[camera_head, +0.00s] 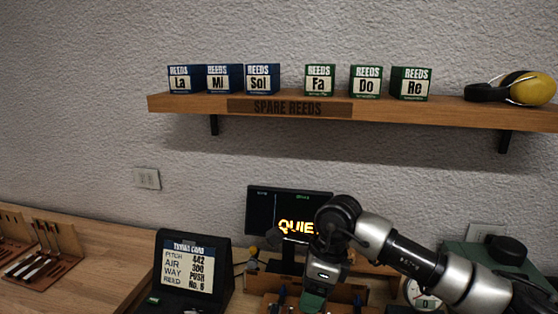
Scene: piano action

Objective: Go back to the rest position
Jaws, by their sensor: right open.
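My right arm comes in from the lower right. Its gripper (313,300) points down at the bottom middle of the head view, in front of the small dark screen (262,208) and over a wooden holder (345,293). A green part shows at the gripper's lower end, and the fingertips are at or below the picture's bottom edge. I cannot see anything held. My left gripper is not in view.
A wall shelf (430,112) holds several blue and green reed boxes (320,80) and yellow ear defenders (530,88). A tuning card stand (190,270) is left of the gripper. A dial gauge (424,298) and a green box (480,262) are at right. Tools lie in a rack (65,238) at far left.

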